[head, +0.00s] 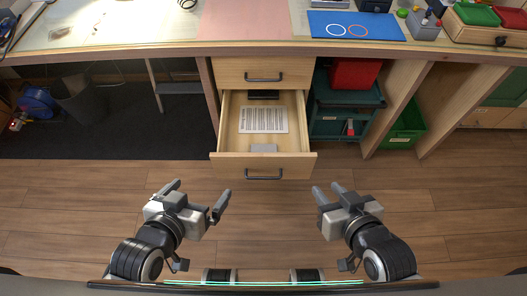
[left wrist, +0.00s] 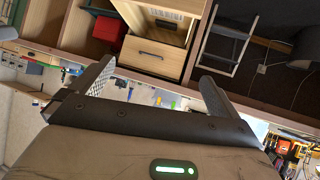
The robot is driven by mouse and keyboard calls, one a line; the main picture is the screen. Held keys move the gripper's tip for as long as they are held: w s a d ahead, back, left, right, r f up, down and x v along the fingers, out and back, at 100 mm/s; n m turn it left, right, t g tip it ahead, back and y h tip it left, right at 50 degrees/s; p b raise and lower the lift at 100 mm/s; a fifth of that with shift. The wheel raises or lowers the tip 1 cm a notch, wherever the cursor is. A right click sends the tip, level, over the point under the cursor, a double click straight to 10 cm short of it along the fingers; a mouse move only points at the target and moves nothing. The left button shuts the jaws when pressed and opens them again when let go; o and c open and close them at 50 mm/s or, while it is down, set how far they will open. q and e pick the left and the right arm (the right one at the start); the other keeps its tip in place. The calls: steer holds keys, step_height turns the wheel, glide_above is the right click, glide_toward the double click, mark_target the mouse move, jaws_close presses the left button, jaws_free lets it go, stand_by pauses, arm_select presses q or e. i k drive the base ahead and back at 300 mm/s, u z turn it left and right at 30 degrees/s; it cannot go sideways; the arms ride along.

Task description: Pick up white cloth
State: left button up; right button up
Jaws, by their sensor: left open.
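A flat white sheet with dark stripes or print (head: 263,119) lies in the open drawer (head: 228,140). It may be the white cloth; its material is hard to tell. It also shows partly in the left wrist view (left wrist: 166,14). My left gripper (head: 202,188) is open and empty, in front of the drawer and to its left. Its two fingers (left wrist: 155,88) stand wide apart in the left wrist view. My right gripper (head: 327,187) is in front of the drawer and to its right, with its fingers apart and nothing between them.
A small light grey block (head: 263,148) and a dark item (head: 263,95) are also in the drawer. A closed drawer (head: 262,74) is above it, under the worktop (head: 180,30). A green cabinet with a red box (head: 354,74) stands to the right. The wooden floor ahead is clear.

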mark_target(255, 148)
steer(key=u, duration=2.25)
steer(key=i, duration=1.8)
steer(key=z, duration=3.15)
steer(key=i, duration=0.45)
steer(key=z, duration=0.1)
